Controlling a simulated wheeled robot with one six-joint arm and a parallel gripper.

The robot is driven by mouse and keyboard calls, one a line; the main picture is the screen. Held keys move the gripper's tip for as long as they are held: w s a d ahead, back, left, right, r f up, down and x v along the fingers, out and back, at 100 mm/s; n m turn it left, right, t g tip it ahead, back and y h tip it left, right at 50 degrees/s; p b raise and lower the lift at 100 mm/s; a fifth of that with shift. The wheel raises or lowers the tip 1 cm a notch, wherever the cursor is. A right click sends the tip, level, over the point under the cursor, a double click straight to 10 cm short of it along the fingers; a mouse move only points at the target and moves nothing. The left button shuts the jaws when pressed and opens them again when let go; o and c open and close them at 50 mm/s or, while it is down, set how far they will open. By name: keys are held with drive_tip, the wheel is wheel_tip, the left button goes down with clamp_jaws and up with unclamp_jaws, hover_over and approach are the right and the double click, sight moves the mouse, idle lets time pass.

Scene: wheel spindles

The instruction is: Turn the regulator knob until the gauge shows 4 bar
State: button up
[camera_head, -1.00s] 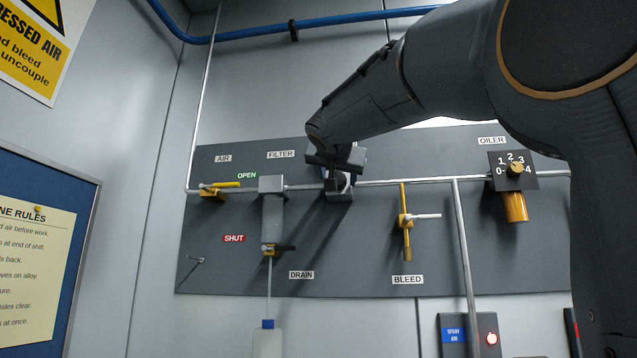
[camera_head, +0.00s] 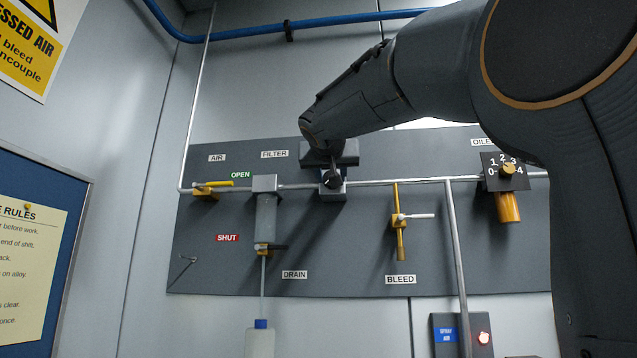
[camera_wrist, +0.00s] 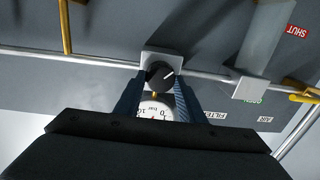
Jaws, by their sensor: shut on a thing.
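The regulator's dark round knob (camera_wrist: 160,76) with a white pointer line sits on a light grey block (camera_wrist: 163,60) on the pipe. My gripper (camera_wrist: 158,82) has one dark blue finger on each side of the knob and is shut on it. In the head view my gripper (camera_head: 332,168) reaches the knob (camera_head: 330,182) from above. The white gauge (camera_wrist: 157,109) shows between the fingers in the wrist view, upside down, with "bar" and a 0 readable. Its lower part is hidden behind my gripper's body, and I cannot tell the reading.
On the grey panel (camera_head: 330,268), a yellow air valve (camera_head: 212,187) and filter (camera_head: 266,215) stand to the left. A yellow bleed valve (camera_head: 400,219) and the oiler (camera_head: 508,205) stand to the right. A bottle (camera_head: 260,341) is below the filter.

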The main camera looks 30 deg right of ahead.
drive_tip(key=n, duration=0.6)
drive_tip(key=shift+a, duration=0.1)
drive_tip(key=n, duration=0.3)
drive_tip(key=n+g, duration=0.1)
drive_tip(key=n, duration=0.2)
drive_tip(key=shift+w+a+h, duration=0.1)
drive_tip(key=shift+h, duration=0.2)
idle(0.3)
drive_tip(key=o, duration=1)
drive_tip(key=shift+o, duration=0.2)
drive_tip(key=shift+a, duration=0.1)
drive_tip(key=b+v, duration=0.3)
drive_tip(key=v, duration=0.4)
drive_tip(key=shift+s, duration=0.4)
drive_tip(key=shift+a, duration=0.15)
